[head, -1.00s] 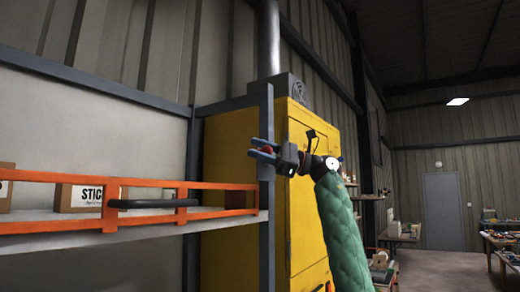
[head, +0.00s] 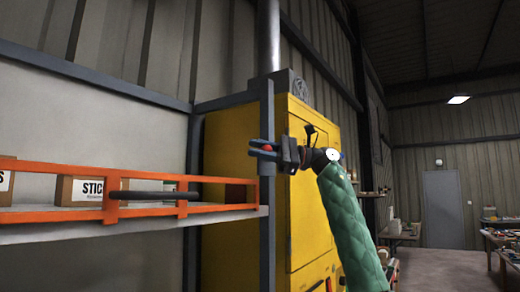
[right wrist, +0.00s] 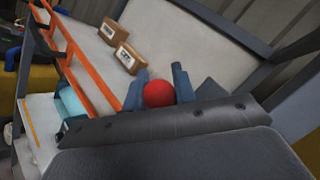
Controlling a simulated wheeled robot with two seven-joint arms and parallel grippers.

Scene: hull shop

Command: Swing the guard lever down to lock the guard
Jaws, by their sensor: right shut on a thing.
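My right gripper (head: 264,148) is raised beside the grey corner post of the shelf. It is shut on a red ball-shaped knob (right wrist: 158,93), which sits between its two blue-grey fingers in the right wrist view. The lever's arm is hidden behind the gripper, so I cannot tell its angle. The orange guard (head: 45,172) runs along the shelf's front edge and has a dark bar handle (head: 150,195). The guard also shows in the right wrist view (right wrist: 88,68). My left gripper is not in view.
Cardboard boxes (head: 83,191) stand on the pale shelf (head: 130,227) behind the guard. A tall yellow cabinet (head: 312,190) stands beyond the grey post (head: 267,215). Tables with small items are farther back at the right. Open floor (head: 440,272) lies at the lower right.

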